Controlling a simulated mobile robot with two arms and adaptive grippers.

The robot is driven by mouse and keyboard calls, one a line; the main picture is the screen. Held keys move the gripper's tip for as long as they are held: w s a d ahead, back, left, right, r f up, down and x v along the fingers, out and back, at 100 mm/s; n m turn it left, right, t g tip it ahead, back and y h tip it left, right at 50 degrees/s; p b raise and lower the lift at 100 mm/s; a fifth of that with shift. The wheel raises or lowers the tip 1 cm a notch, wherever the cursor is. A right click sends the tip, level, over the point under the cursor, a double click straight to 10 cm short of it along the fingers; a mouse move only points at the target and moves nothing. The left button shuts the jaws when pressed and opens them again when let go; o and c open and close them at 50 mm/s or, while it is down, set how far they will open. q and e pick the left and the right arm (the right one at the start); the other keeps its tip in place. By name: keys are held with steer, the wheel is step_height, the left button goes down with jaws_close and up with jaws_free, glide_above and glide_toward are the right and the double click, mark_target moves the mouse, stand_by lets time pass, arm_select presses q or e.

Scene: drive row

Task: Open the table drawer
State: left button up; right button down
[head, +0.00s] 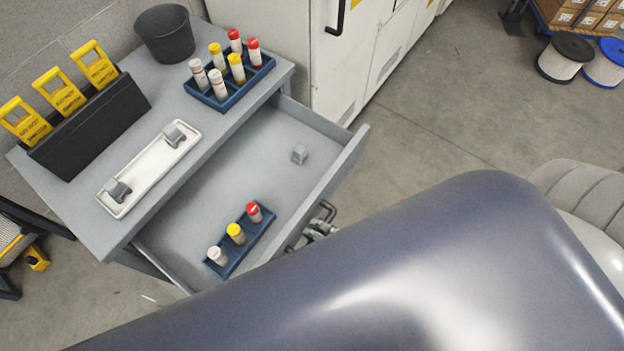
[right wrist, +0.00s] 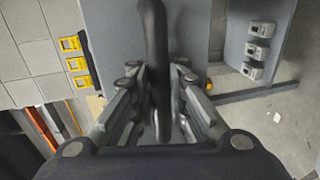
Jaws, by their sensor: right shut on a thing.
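The grey table (head: 75,195) stands against the wall in the head view. Its drawer (head: 240,180) is pulled well out, with the inside in plain view. A dark bar handle (head: 329,208) is on the drawer's front panel (head: 335,172). My right gripper (head: 319,230) is at this handle, mostly hidden by my arm in the head view. In the right wrist view, the handle (right wrist: 154,40) runs between the fingers of the right gripper (right wrist: 158,90), which are shut on it. My left gripper does not show.
The tabletop holds a black bin (head: 165,34), a blue rack (head: 228,98), a white tray (head: 148,172) and a black holder (head: 90,125) with yellow tags. Open floor lies to the right.

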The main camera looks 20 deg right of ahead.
steer(key=shift+w+r, duration=0.15)
steer(key=c, duration=1.6)
jaws_free()
steer(key=shift+s, duration=0.2)
steer(key=v, duration=1.1)
steer(key=shift+s+d, duration=0.25)
steer(key=shift+s, duration=0.1)
